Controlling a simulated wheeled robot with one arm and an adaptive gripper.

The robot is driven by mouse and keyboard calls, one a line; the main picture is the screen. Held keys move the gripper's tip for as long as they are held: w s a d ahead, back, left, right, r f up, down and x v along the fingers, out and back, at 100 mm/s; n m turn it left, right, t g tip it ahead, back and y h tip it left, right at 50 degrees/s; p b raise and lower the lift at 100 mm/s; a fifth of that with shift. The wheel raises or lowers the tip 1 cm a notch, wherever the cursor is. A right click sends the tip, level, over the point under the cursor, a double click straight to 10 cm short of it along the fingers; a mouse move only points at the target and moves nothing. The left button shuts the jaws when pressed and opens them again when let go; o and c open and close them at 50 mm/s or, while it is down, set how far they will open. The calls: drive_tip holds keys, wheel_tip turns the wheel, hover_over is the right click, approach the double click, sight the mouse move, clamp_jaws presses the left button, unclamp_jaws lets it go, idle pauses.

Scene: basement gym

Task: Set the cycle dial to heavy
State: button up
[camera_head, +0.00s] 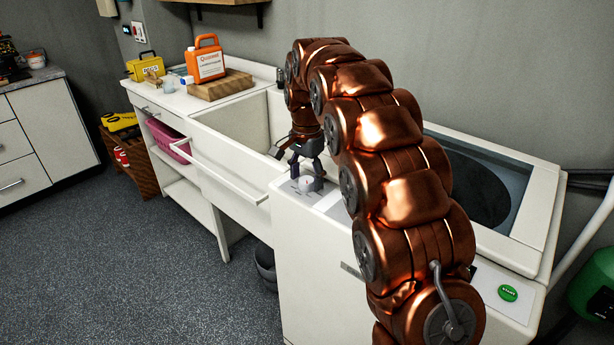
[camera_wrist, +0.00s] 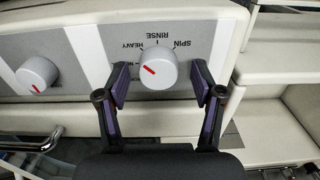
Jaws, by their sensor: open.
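The cycle dial (camera_wrist: 156,68) is a round pale grey knob with a red pointer mark on the washer's grey panel (camera_wrist: 95,55). In the wrist view its labels appear upside down: SPIN, RINSE, HEAVY and one partly hidden by a finger. The red mark is at the knob's left side, slanted, below the HEAVY label in the picture. My gripper (camera_wrist: 160,78) is open, with one finger on each side of the knob and visible gaps. In the head view my gripper (camera_head: 306,152) is above the pale knob (camera_head: 310,183). Contact cannot be told.
A second grey knob (camera_wrist: 37,74) with a red mark is to the left in the wrist view. The washer has a dark-windowed lid (camera_head: 475,185) and a green start button (camera_head: 508,293). An orange jug (camera_head: 206,60) stands on a board beside the sink (camera_head: 235,125).

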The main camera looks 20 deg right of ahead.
sight(307, 181)
drive_tip(key=shift+r, duration=3.7)
drive_tip(key=shift+s+r, duration=0.15)
drive_tip(key=shift+s, duration=0.15)
drive_tip(key=s+r+n+g+p, duration=0.15)
drive_tip(key=s+n+p, duration=0.3)
drive_tip(key=s, duration=1.55)
drive_tip(key=s+f+n+p, duration=0.1)
drive_tip(key=s+f+n, duration=0.1)
drive_tip(key=s, duration=0.9)
drive_tip(key=s+f+n+p, duration=0.2)
drive_tip(key=s+f+n, duration=0.1)
drive_tip(key=s, duration=0.8)
drive_tip(key=shift+s+f+n, duration=0.2)
drive_tip(key=shift+s+n, duration=0.1)
drive_tip(key=shift+n, duration=0.55)
drive_tip(key=shift+d, duration=0.1)
drive_tip(key=shift+c, duration=0.3)
